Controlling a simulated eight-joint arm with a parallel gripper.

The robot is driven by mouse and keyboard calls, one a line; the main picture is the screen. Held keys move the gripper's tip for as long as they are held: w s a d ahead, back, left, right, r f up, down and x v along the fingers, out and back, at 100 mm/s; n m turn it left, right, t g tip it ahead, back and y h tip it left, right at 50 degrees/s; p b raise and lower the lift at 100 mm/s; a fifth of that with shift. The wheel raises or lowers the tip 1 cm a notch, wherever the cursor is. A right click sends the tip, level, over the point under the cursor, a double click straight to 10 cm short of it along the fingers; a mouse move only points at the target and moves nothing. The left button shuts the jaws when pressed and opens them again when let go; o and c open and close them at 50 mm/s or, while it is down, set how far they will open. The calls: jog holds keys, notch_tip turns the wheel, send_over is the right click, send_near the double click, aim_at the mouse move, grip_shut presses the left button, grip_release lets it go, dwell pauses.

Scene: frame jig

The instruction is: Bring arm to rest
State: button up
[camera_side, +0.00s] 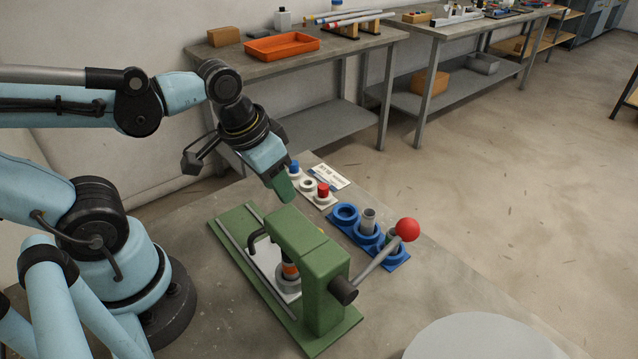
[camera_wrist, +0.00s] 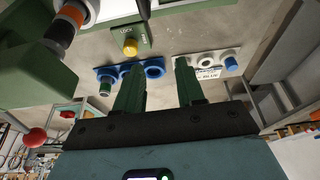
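My gripper (camera_side: 284,188) hangs above the workbench at the back end of the green press (camera_side: 322,270). In the wrist view its two green fingers (camera_wrist: 158,66) stand apart with nothing held between them. The press has a lever with a red ball (camera_side: 407,229). A part with an orange band (camera_side: 290,270) stands under the press head, partly hidden by the frame. It also shows with its orange and black bands in the wrist view (camera_wrist: 66,25). I cannot tell from the side view whether the fingertips touch the press.
A blue holder (camera_side: 398,258) with round seats and a grey cylinder (camera_side: 369,221) lies right of the press. A white holder with red and blue pegs (camera_side: 323,190) and a printed card (camera_side: 330,176) lie behind. A grey disc (camera_side: 480,340) is at the front right.

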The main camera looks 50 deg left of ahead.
jog(key=w+r+t, duration=0.1)
jog(key=w+a+r+t, duration=0.1)
jog(key=w+t, duration=0.1)
jog(key=shift+w+a+r, duration=0.1)
jog(key=shift+w+r, duration=0.15)
jog(key=shift+r, duration=0.1)
